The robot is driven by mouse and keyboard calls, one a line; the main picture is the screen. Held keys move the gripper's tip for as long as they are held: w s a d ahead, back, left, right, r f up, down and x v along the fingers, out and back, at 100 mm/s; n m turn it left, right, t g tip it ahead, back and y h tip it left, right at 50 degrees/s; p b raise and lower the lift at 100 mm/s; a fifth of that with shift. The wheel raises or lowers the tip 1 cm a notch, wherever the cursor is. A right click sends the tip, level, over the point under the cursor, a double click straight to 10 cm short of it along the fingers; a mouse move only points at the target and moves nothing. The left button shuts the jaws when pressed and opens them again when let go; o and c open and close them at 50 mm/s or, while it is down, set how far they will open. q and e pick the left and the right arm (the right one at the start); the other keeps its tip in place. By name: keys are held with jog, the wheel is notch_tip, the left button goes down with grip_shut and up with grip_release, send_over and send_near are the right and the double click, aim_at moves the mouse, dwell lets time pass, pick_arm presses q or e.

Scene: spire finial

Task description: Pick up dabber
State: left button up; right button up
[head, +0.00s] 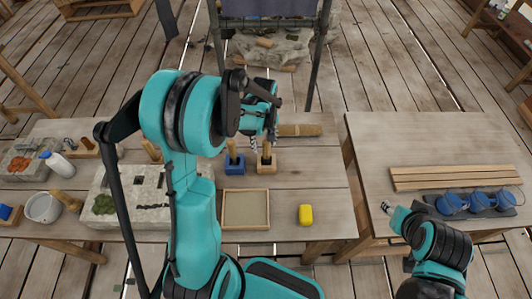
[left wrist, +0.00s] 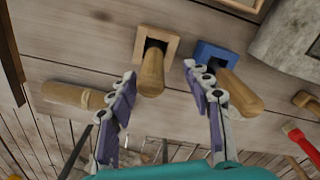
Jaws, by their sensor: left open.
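Two upright wooden handles stand side by side on the left table, one in a pale wooden holder (head: 267,167) and one in a blue holder (head: 234,167); I cannot tell which is the dabber. My left gripper (head: 262,135) is above them, open. In the left wrist view, the handle in the wooden holder (left wrist: 151,74) lies between the fingers of the gripper (left wrist: 161,72), with no clear contact. The handle in the blue holder (left wrist: 240,92) is beside the right finger. My right gripper (head: 387,207) is small over the right table; its jaws are unclear.
A wrapped roll (head: 298,130) lies behind. A stone slab (head: 110,182), white bottle (head: 60,165) and bowl (head: 42,208) are left. The right table holds planks (head: 450,177) and blue pots (head: 452,204).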

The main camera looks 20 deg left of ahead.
aim_at(267, 152)
pick_arm(q)
jog(key=f, duration=0.4)
jog(key=f+b, duration=0.1)
jog(key=f, duration=0.1)
jog(key=shift+w+d, duration=0.25)
jog(key=shift+d, duration=0.15)
jog(key=shift+r, duration=0.1)
grip_shut()
